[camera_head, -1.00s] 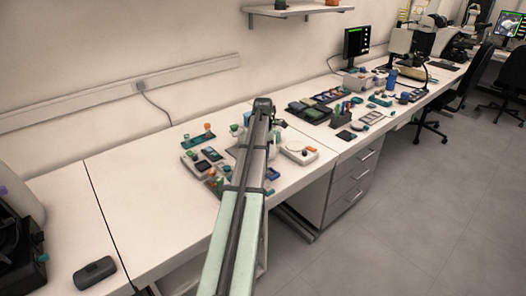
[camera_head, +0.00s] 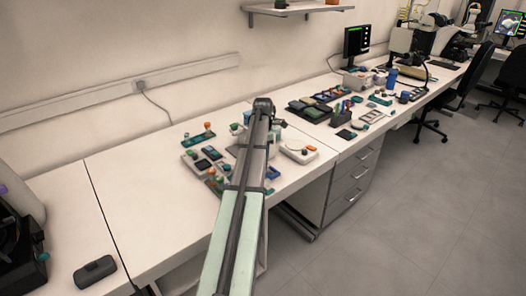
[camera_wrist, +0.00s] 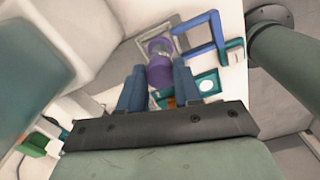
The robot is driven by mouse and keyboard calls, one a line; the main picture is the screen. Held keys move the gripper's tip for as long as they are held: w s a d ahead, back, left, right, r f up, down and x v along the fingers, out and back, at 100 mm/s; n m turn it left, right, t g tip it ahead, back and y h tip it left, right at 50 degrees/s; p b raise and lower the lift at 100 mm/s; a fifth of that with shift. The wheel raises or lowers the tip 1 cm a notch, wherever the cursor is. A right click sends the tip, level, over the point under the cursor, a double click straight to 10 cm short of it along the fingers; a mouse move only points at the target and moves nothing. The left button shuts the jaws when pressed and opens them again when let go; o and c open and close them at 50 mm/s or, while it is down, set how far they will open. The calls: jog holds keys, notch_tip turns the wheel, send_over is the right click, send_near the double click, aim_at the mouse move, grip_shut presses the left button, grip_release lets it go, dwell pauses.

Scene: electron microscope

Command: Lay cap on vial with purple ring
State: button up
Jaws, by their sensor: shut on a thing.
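In the wrist view my gripper (camera_wrist: 159,74) has two blue fingers, shut on a small purple cylindrical piece (camera_wrist: 160,72) that looks like the cap. Just beyond the fingertips is a second purple round piece (camera_wrist: 157,45), in front of a grey square frame. It may be the vial's purple ring, but the vial's body is not clear. I cannot tell whether the two purple pieces touch. In the head view my arm hides the gripper and the held piece.
A blue open frame (camera_wrist: 205,38) and a teal-edged plate (camera_wrist: 208,84) lie close by on the right in the wrist view. Several small items crowd around my arm, including a white device (camera_head: 299,151).

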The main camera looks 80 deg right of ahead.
jog(key=shift+f, duration=0.25)
dwell(0.7)
dwell(0.6)
jog(key=o, duration=1.5)
jog(key=shift+r, duration=0.1)
jog(key=shift+r, duration=3.65)
